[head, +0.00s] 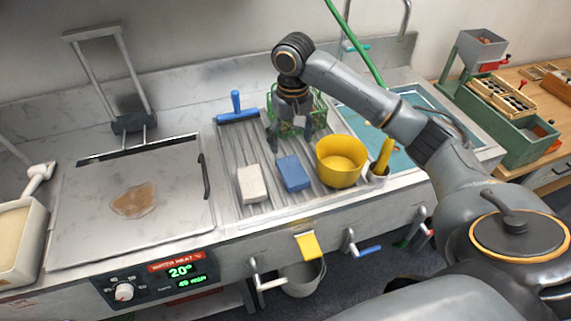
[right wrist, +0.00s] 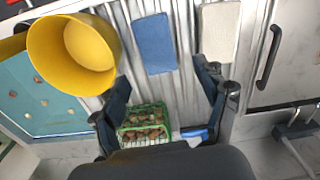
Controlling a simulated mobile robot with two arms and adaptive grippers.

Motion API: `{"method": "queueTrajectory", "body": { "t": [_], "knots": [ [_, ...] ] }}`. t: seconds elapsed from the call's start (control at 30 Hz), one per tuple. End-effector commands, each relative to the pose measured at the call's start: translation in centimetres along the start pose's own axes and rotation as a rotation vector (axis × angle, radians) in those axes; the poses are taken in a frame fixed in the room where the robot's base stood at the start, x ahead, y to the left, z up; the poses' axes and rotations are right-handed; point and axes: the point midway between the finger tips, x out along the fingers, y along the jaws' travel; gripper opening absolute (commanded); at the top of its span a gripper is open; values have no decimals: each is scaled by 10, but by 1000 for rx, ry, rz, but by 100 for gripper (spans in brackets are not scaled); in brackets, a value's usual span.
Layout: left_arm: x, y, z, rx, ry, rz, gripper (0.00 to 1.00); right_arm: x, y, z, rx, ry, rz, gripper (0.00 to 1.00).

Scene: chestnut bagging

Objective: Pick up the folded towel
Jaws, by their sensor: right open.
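Two flat, folded-looking pieces lie apart on the ribbed drainboard (head: 232,150): a whitish one (head: 251,184) and a blue one (head: 293,172). I cannot tell for sure which is the folded towel. In the right wrist view the blue piece (right wrist: 153,43) and the whitish piece (right wrist: 220,32) lie ahead of the fingers. My right gripper (head: 291,132) points down above the back of the drainboard, behind both pieces. Its fingers are apart and empty, as the wrist view (right wrist: 161,78) also shows. My left gripper is out of view.
A yellow pot (head: 341,162) stands right of the blue piece. A green wire basket (right wrist: 144,126) of chestnuts is close to the gripper. A blue-handled squeegee (head: 238,112) lies at the back left. A yellow cloth (head: 308,245) hangs at the front. A steel lid (head: 95,215) lies left.

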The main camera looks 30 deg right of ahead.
Motion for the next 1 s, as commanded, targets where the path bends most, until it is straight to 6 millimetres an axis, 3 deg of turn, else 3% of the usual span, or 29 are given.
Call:
{"method": "queueTrajectory", "body": {
  "t": [0.07,0.17,0.53,0.87,1.0],
  "knots": [
    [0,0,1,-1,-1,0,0,-13,9,-4,35,-4,3,74],
    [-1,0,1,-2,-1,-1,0,-16,14,-4,55,-13,4,74],
    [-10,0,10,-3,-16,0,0,48,14,-4,57,-15,2,74],
    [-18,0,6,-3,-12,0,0,76,12,-3,54,-13,2,74],
    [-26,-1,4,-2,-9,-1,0,99,11,-3,55,-14,3,74]
  ]
}}
